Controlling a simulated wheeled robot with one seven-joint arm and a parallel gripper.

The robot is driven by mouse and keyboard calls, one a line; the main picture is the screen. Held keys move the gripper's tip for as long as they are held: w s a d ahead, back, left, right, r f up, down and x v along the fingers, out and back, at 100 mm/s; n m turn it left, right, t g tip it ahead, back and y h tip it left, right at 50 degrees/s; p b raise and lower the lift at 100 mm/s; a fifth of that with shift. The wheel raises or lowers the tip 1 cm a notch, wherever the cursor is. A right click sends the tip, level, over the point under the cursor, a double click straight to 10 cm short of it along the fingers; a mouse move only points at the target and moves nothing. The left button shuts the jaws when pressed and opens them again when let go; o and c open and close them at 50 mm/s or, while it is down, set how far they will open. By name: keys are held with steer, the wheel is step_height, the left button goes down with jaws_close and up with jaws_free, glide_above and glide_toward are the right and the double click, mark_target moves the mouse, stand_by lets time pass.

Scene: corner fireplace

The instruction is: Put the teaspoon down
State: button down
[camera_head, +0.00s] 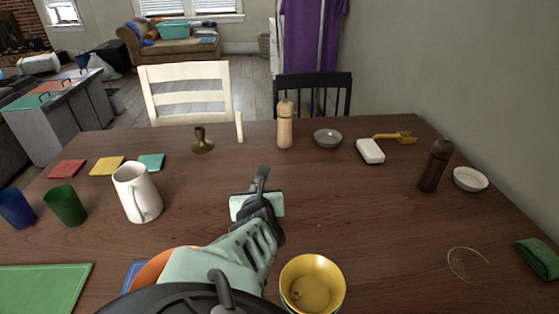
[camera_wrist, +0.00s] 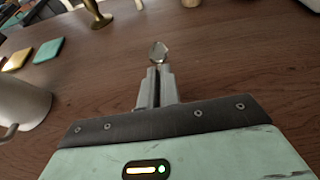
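My gripper (camera_wrist: 157,80) is in the wrist view with its two fingers close together. A small metal teaspoon (camera_wrist: 158,52) is pinched between them, its rounded bowl sticking out beyond the fingertips. The handle is mostly hidden between the fingers. In the head view my gripper (camera_head: 261,183) is over the middle of the brown wooden table (camera_head: 340,205), pointing toward its far side. The teaspoon is hard to make out there. I cannot tell whether it touches the tabletop.
A white mug (camera_head: 137,194) stands left of my gripper, and a brass candlestick (camera_head: 202,141) and wooden mill (camera_head: 285,126) stand beyond it. Yellow bowls (camera_head: 313,284) are near the front edge. A dark brown mill (camera_head: 435,166) stands at right. The table right of my gripper is clear.

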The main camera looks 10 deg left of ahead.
steer(key=shift+f+b, duration=2.5)
steer(key=shift+f, duration=0.45)
steer(key=shift+f, duration=0.15)
steer(key=c, duration=1.6)
jaws_free()
